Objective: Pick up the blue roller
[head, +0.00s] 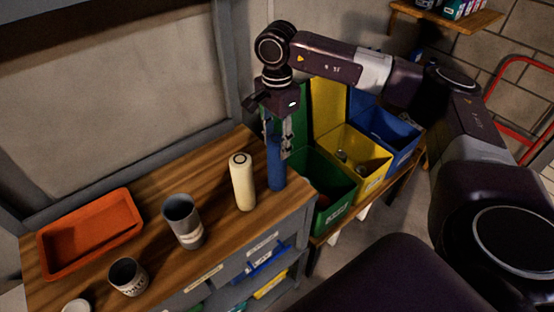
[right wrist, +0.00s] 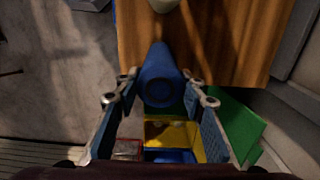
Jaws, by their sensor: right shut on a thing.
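The blue roller (head: 276,172) stands upright at the right end of the wooden workbench (head: 215,232). My right gripper (head: 278,148) points down from above and is shut on its upper part. In the right wrist view the blue roller (right wrist: 160,80) lies between the two fingertips (right wrist: 160,92). I cannot tell whether its lower end touches the bench top. My left gripper is not in view.
A cream roller (head: 242,182) stands close to the left of the blue one. A grey cup (head: 184,222), another cup (head: 128,277) and an orange tray (head: 90,234) are further left. Green (head: 333,188), yellow (head: 357,160) and blue (head: 390,137) bins stand right of the bench.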

